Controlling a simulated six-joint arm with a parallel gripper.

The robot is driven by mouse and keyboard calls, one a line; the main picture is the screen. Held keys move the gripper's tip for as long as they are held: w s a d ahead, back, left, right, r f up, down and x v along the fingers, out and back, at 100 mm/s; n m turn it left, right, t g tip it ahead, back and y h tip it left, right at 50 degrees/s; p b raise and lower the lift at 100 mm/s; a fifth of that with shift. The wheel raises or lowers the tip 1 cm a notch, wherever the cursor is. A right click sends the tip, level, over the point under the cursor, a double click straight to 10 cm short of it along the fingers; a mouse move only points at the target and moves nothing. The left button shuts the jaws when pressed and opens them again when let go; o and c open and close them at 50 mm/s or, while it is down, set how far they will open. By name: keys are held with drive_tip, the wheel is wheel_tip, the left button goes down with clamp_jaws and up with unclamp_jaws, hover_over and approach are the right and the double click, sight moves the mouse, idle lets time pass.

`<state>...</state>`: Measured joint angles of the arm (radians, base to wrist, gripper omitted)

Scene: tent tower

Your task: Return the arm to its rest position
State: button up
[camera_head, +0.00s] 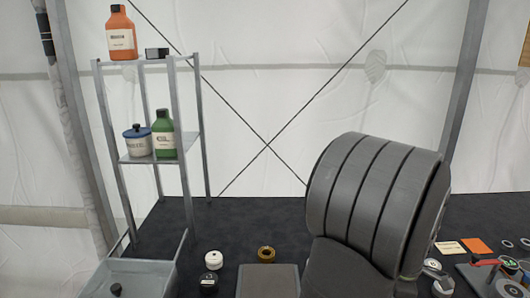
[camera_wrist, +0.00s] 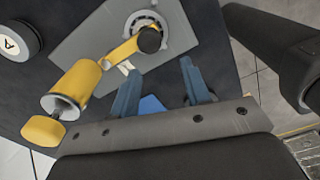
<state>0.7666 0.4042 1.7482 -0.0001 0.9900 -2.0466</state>
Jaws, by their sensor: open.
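My gripper (camera_wrist: 160,83) shows in the wrist view as two blue fingers set wide apart, with nothing held between them. A blue patch (camera_wrist: 152,105) shows behind the fingers; I cannot tell what it is. Beyond the fingertips lies a grey plate (camera_wrist: 190,25) bearing a yellow-and-black part. A yellow cylinder with a pale rim (camera_wrist: 75,85) is to the left of the fingers, apart from them. In the head view, my large dark grey arm link (camera_head: 370,205) fills the right centre. The gripper itself is hidden or out of that view.
A metal shelf (camera_head: 190,140) at left holds an orange bottle (camera_head: 121,34), a green bottle (camera_head: 163,135) and a blue-lidded jar (camera_head: 137,141). A grey tray (camera_head: 130,273), a brass ring (camera_head: 266,254) and small jars stand in front. Cards and discs lie at right. The dark tabletop behind is clear.

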drive_tip(key=m, duration=0.1)
drive_tip(key=w+a+m, duration=0.1)
drive_tip(key=shift+a+m, duration=0.2)
drive_tip(key=shift+m, duration=0.2)
drive_tip(key=m, duration=0.1)
drive_tip(key=w+a+m, duration=0.1)
drive_tip(key=shift+w+m, duration=0.15)
drive_tip(key=shift+m, duration=0.15)
drive_tip(key=m, duration=0.1)
drive_tip(key=w+m, duration=0.1)
drive_tip(key=shift+w+a+m, duration=0.25)
drive_tip(key=shift+a+m, duration=0.15)
drive_tip(key=shift+w+a+m, duration=0.15)
drive_tip(key=shift+w+m, duration=0.6)
drive_tip(key=shift+m, duration=0.55)
